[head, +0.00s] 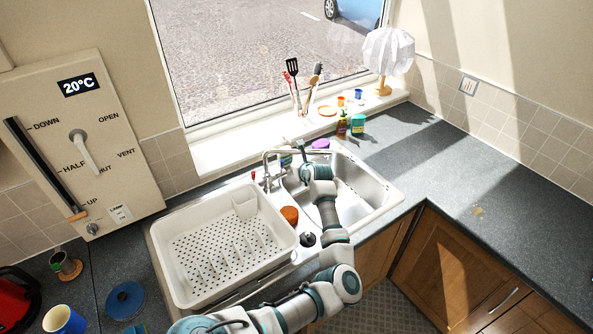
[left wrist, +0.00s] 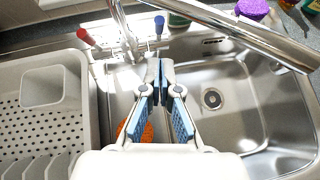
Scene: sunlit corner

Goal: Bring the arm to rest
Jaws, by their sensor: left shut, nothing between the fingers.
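My left arm reaches in from the bottom of the head view, over the front of the sink. Its gripper (head: 303,154) is near the tap at the back of the sink, partly hidden by my own wrist. In the left wrist view the gripper (left wrist: 160,68) has its two blue-padded fingers together at the tips, with nothing between them. It is above the steel sink (left wrist: 228,92), close to the tap. My right gripper is in neither view.
The tap (head: 267,165) stands behind the sink; its spout crosses the left wrist view. A white drying rack (head: 168,252) is left of the sink. An orange item (head: 290,214) lies beside it. Bottles (head: 342,125) stand behind. The right worktop (head: 470,170) is mostly clear.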

